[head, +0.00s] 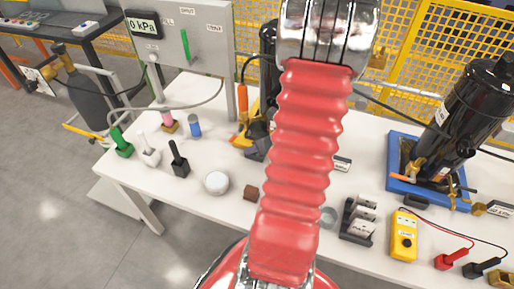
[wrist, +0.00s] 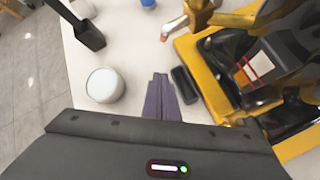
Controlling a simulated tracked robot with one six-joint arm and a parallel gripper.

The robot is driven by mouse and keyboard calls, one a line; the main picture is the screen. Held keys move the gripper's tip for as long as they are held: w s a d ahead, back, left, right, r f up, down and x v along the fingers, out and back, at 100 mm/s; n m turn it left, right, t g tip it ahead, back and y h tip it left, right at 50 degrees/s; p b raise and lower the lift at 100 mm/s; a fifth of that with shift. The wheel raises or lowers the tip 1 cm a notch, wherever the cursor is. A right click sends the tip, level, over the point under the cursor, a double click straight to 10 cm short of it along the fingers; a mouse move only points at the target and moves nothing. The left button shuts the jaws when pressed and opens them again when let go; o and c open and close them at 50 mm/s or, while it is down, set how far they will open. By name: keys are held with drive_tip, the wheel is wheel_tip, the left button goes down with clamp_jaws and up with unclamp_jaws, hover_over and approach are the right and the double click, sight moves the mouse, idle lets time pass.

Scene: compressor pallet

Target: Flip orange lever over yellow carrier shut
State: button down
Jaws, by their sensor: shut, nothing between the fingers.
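The yellow carrier (wrist: 205,82) fills the right of the wrist view, with a black compressor body (wrist: 285,55) in it. In the head view only part of the carrier (head: 236,141) shows behind my red arm. An upright orange piece (head: 242,103) with a dark hose at its top stands there; I cannot tell surely whether it is the lever.
A white round tin (wrist: 104,85) and a black-handled tool (wrist: 88,36) lie left of my gripper. A blue carrier (head: 402,190) with a black compressor (head: 468,110) stands at the right. A yellow meter (head: 404,236) is near the front. White tabletop (head: 205,155) is free around the tin.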

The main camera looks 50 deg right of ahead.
sight(237, 134)
drive_tip(key=x, duration=0.4)
drive_tip(key=shift+w+f, duration=0.15)
drive_tip(key=w, duration=0.1)
drive_tip(key=w+d+r, duration=0.1)
drive_tip(key=shift+w+r, duration=0.15)
drive_tip(key=shift+w, duration=0.2)
drive_tip(key=shift+w+d+r, duration=0.2)
drive_tip(key=shift+w, duration=0.15)
drive_tip(key=shift+a, duration=0.1)
drive_tip(key=shift+s, duration=0.1)
